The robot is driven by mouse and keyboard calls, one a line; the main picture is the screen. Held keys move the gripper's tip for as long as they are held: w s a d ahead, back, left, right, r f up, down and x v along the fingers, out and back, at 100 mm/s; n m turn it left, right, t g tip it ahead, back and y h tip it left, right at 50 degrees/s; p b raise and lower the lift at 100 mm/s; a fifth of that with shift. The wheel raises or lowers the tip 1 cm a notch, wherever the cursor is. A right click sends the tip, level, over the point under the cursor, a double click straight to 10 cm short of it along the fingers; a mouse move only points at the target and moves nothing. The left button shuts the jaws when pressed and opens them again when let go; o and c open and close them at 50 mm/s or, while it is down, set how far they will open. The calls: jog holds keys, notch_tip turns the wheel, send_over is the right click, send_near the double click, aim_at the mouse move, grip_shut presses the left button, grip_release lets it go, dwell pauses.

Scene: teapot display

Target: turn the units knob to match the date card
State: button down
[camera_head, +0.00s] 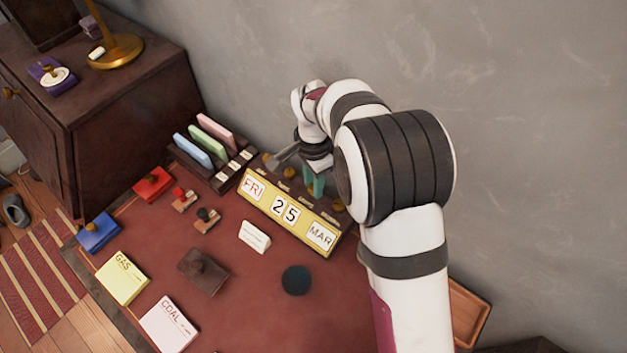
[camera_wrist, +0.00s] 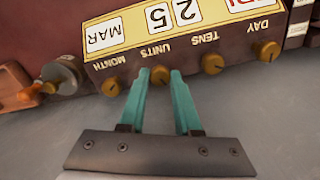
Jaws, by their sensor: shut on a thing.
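The yellow-faced calendar (camera_head: 286,221) reads FRI, 2, 5, MAR in the head view. It shows upside down in the wrist view (camera_wrist: 130,25), with brass knobs below the labels MONTH, UNITS, TENS and DAY. My gripper (camera_wrist: 160,73) has its teal fingers on either side of the units knob (camera_wrist: 160,76) and is shut on it. In the head view my gripper (camera_head: 315,184) is behind the calendar, partly hidden by my arm. A small white card (camera_head: 255,236) stands in front of the calendar; its writing is too small to read.
A rack (camera_head: 222,175) with coloured cards stands left of the calendar. Stamps, red and blue pads (camera_head: 100,233), a brown block (camera_head: 203,270) and a dark round thing (camera_head: 296,280) lie on the desk. In the wrist view, the tens knob (camera_wrist: 212,64) and month knob (camera_wrist: 111,87) flank my fingers.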

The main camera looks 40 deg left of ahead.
jog(key=n, duration=1.2)
jog(key=shift+n, duration=0.4)
jog(key=n, duration=1.1)
jog(key=shift+n, duration=0.4)
jog(key=c, duration=0.6)
grip_release()
notch_tip(320, 180, up, 16)
